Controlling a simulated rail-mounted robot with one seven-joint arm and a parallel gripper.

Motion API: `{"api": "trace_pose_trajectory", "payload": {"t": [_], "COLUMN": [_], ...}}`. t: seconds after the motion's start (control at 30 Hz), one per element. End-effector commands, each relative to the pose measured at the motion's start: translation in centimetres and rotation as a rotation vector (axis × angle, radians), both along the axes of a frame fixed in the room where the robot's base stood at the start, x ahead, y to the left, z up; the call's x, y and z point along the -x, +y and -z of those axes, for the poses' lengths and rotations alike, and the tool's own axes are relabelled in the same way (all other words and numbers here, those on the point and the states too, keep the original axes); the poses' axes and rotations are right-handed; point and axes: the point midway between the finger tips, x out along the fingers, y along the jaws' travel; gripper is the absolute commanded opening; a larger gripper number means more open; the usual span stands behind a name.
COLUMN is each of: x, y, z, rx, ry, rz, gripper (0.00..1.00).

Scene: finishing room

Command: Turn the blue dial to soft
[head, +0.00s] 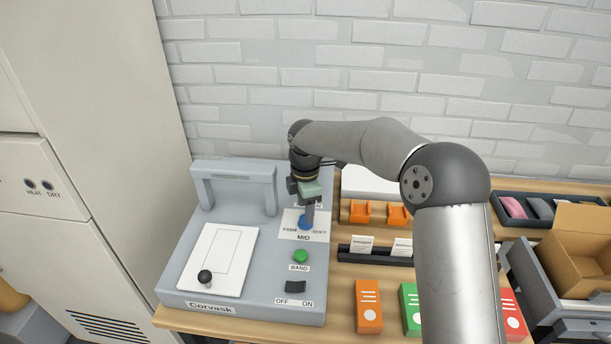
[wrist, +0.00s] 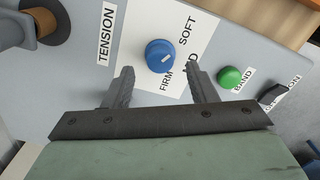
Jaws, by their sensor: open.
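The blue dial (head: 306,222) sits on a white label plate on the grey machine (head: 255,200). In the wrist view the dial (wrist: 160,54) lies just beyond the open fingertips, in line with the gap between them. The words FIRM, MID and SOFT are printed around it; the right finger partly covers MID. I cannot tell clearly which word the dial's mark points to. My gripper (head: 309,212) points down over the dial and also shows in the wrist view (wrist: 160,72). Its fingers are apart, with nothing visibly held.
A green BAND button (head: 300,256) and a black OFF/ON switch (head: 295,287) are near the dial. A grey arched frame (head: 233,172) and a black knob on a white plate (head: 205,276) are to the left. Boxes and orange holders crowd the bench at right.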

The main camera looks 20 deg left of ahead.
Motion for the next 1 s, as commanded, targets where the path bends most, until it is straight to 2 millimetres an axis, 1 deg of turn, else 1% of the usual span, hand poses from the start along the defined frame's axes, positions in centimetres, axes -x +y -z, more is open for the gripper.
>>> {"api": "trace_pose_trajectory", "payload": {"t": [0.03,0.3,0.4,0.5,0.6,0.7,1.0], "x": [-0.1,-0.1,-0.1,-0.1,-0.1,-0.1,0.0], "y": [0.1,0.1,0.0,0.0,0.0,0.0,0.0], "z": [-1.2,-7.9,-10.2,-12.0,-13.3,-14.0,-14.4], "rx": [-0.003,-0.003,-0.003,-0.003,-0.002,-0.001,0.0], "ry": [-0.004,-0.004,-0.004,-0.004,-0.002,-0.002,0.0], "rz": [0.001,0.001,0.0,0.0,0.0,0.0,-0.001], "gripper": [0.52,0.52,0.52,0.52,0.52,0.52,0.52]}}
